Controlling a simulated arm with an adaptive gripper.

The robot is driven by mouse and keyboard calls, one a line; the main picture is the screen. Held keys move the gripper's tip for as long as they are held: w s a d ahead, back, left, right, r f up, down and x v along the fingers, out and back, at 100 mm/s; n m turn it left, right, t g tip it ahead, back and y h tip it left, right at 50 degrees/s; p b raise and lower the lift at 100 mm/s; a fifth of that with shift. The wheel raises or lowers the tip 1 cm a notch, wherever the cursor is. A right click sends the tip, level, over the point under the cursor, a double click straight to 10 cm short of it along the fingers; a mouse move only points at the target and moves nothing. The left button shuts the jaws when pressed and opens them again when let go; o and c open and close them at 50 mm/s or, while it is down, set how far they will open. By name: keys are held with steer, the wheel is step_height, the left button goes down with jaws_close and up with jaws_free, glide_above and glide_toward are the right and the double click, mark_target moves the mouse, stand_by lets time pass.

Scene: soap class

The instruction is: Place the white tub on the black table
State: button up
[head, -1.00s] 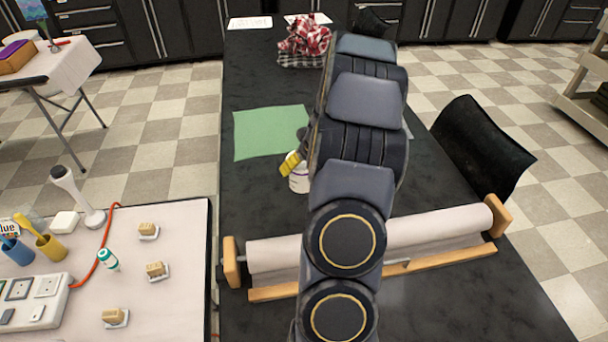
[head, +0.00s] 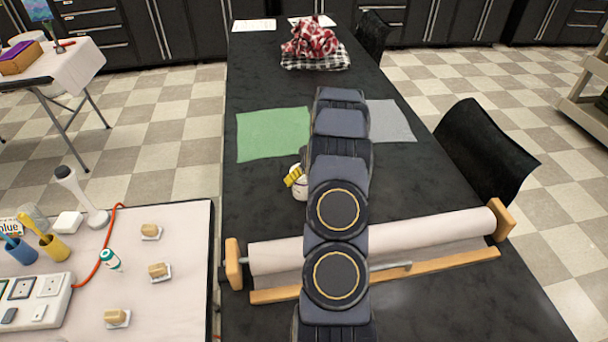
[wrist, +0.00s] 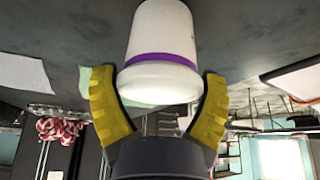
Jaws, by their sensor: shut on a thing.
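The white tub (head: 300,190) with a purple band stands out against the black table (head: 250,200), left of my arm in the head view. My arm hides part of it there. In the wrist view the tub (wrist: 160,45) fills the top middle, between two yellow fingers. My gripper (wrist: 160,100) is shut on the tub; one yellow finger also shows in the head view. The tub looks close to the tabletop, but I cannot tell whether its base touches it.
A green sheet (head: 270,133) and a grey sheet (head: 390,120) lie beyond the tub. A paper roll on a wooden holder (head: 232,262) crosses the table in front. A red-and-white cloth (head: 310,38) lies at the far end. A black chair (head: 485,150) stands at right.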

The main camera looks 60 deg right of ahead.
steer(key=o, duration=1)
steer(key=shift+f, duration=0.1)
